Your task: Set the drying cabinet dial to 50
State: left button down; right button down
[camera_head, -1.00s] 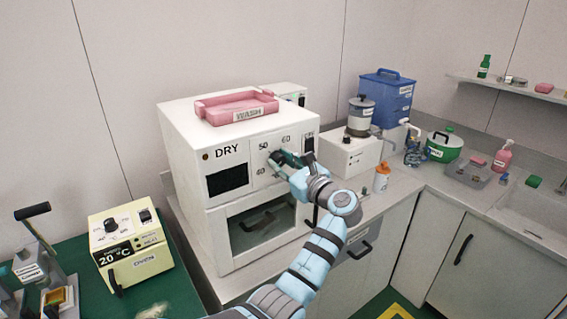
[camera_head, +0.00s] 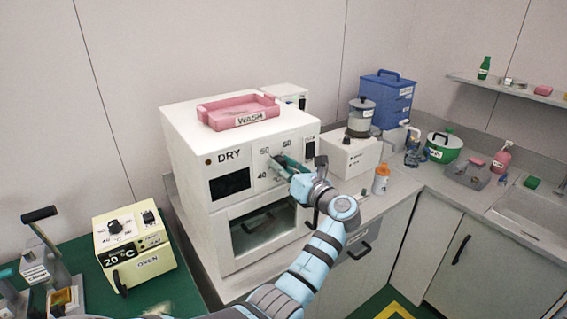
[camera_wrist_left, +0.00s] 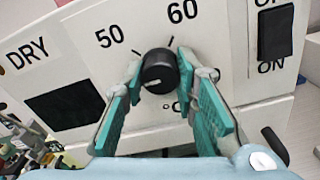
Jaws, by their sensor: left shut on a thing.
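The drying cabinet (camera_head: 185,150) is a white box marked DRY on the counter. Its dial (camera_wrist_left: 158,72) is a round black knob with a light mark at the lower left of its face. In the left wrist view, 50 stands up and left of the knob and 60 up and right. My left gripper (camera_head: 283,163) is at the cabinet's front panel. In the left wrist view its teal fingers (camera_wrist_left: 160,88) are shut on the dial, one on each side. The fingers hide part of the lower scale. My right gripper is not in view.
An on/off rocker switch (camera_wrist_left: 275,35) sits right of the dial. A pink WASH tray (camera_head: 238,111) lies on the cabinet's top. The cabinet's lower door (camera_head: 262,228) is shut. A yellow oven (camera_head: 135,245) stands at left, and an orange-white bottle (camera_head: 381,178) at right.

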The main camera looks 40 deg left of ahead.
pick_arm(q)
jog(key=shift+m+p, duration=2.95)
jog(key=shift+m, duration=2.05)
jog(key=shift+f, duration=0.1)
jog(key=c, duration=1.3)
grip_release()
jog(key=shift+d, duration=0.1)
jog(key=v, duration=1.2)
